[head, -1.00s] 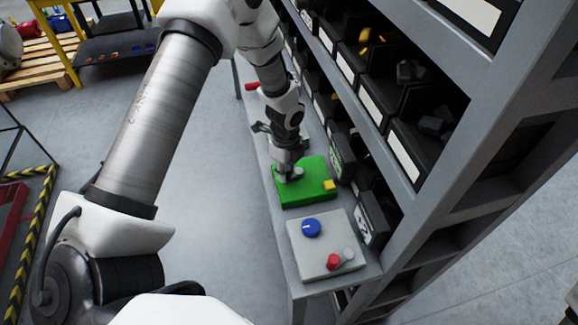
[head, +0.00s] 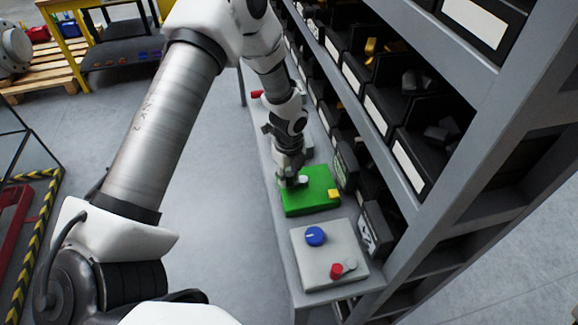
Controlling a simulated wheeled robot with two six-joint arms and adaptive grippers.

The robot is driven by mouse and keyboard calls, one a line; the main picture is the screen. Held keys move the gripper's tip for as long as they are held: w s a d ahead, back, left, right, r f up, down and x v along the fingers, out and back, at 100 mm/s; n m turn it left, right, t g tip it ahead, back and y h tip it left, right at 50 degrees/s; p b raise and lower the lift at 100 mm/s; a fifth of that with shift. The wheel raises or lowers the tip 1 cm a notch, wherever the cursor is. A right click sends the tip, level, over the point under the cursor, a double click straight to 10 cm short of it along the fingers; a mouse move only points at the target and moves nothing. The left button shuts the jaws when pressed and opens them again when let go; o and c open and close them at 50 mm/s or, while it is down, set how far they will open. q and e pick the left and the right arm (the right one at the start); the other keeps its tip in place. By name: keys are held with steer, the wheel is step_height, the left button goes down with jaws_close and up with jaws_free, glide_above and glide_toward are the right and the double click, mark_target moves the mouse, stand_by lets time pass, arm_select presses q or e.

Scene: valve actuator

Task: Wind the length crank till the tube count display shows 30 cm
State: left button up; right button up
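A green box (head: 322,202) lies on the narrow grey bench, with a yellow block (head: 334,194) at its near right corner and a small light grey round part (head: 303,181) on its top. My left gripper (head: 291,182) points down over the far left part of the green box, close beside the grey part. The fingers are small and dark here, so I cannot tell whether they are open or hold a crank handle. Dark display housings (head: 345,166) stand behind the box, against the shelf; no reading is legible. My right gripper is not in view.
A grey panel (head: 318,266) with a blue knob (head: 316,236) and a red knob (head: 337,271) sits at the near end of the bench. A red handle (head: 257,94) shows farther back. A shelf rack with black bins (head: 414,150) borders the bench on the right. Open floor lies left.

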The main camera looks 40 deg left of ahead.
mark_target(288, 173)
arm_select(q)
steer(key=shift+o, duration=0.4)
steer(key=shift+r, duration=0.4)
step_height(288, 173, up, 11)
